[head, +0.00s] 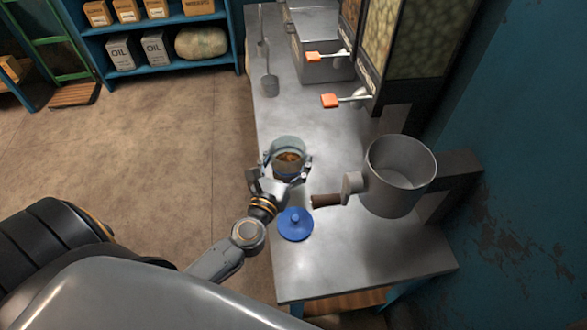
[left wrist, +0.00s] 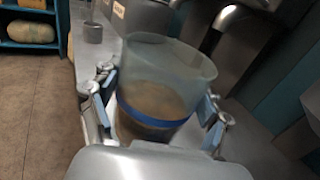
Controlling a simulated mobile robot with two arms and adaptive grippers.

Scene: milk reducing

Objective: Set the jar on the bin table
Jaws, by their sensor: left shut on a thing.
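A clear jar (head: 289,150) with brown contents and a blue band stands upright between the fingers of my left gripper (head: 280,180). In the left wrist view the jar (left wrist: 165,75) fills the middle, with the left gripper (left wrist: 155,112) shut on its two sides. The jar is over the grey metal table (head: 350,265), near its left edge; I cannot tell whether its base touches the top. A blue lid (head: 295,224) with a knob lies on the table just in front of the gripper. My right gripper is not in view.
A large grey pot (head: 399,172) with a brown handle (head: 327,200) stands right of the jar. Dispensers with orange-tipped levers (head: 331,101) and a metal box (head: 325,58) are farther back. A blue shelf (head: 165,55) stands beyond open floor.

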